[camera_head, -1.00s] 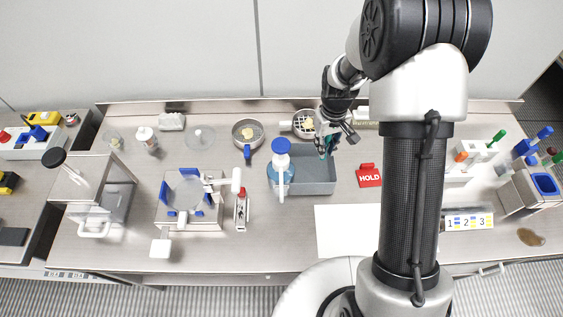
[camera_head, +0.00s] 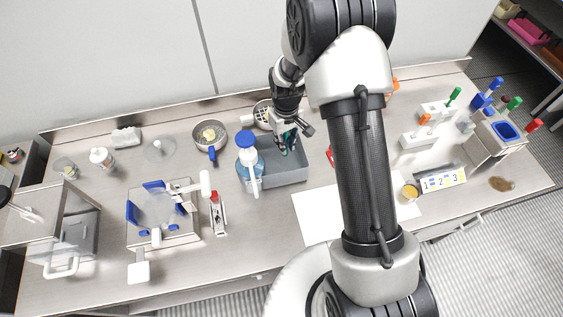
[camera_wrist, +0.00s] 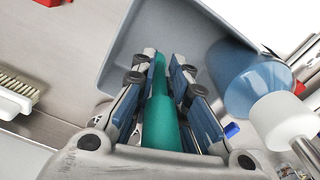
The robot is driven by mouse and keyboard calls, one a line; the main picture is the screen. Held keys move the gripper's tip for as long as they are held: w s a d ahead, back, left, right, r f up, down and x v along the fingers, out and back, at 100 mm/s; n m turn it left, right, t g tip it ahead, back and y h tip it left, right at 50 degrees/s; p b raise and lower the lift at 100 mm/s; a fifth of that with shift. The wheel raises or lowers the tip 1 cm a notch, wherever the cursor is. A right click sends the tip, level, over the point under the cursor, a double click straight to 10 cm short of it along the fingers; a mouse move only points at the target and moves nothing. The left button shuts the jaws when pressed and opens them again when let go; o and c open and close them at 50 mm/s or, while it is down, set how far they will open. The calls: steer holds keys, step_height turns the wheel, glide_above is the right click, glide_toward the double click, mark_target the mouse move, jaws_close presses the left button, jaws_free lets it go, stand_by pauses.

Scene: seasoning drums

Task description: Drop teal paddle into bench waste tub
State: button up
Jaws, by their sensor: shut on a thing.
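The teal paddle (camera_wrist: 160,118) is held between the two fingers of my gripper (camera_wrist: 165,62) in the wrist view. Its far end lies between the fingertips. In the head view my gripper (camera_head: 287,143) is over the grey waste tub (camera_head: 291,173), and only a little teal shows at the fingers. The tub's grey wall and inside also show in the wrist view (camera_wrist: 120,50), beyond and around the fingertips. I cannot tell how far the paddle's tip is above the tub floor.
A blue spray bottle (camera_head: 247,170) stands against the tub's left side. A pan with a blue handle (camera_head: 210,135) and a strainer (camera_head: 264,113) are behind. A white brush (camera_wrist: 14,98) lies near the tub. A white sheet (camera_head: 315,215) lies in front.

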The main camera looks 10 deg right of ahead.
steer(key=o, duration=0.9)
steer(key=shift+r, duration=0.1)
step_height(320, 180, up, 12)
steer(key=shift+s+f, duration=0.1)
stand_by(0.5)
steer(key=s+r+m+t+b, duration=0.1)
steer(key=s+r+t+b, duration=0.15)
steer(key=s+r, duration=0.5)
steer(key=s+r+m+t+b, duration=0.1)
steer(key=s+r+b, duration=0.3)
steer(key=s, duration=0.7)
steer(key=shift+m+t, duration=0.45)
steer(key=shift+m, duration=0.35)
steer(key=s, duration=0.8)
steer(key=shift+s+f, duration=0.2)
steer(key=shift+f, duration=0.05)
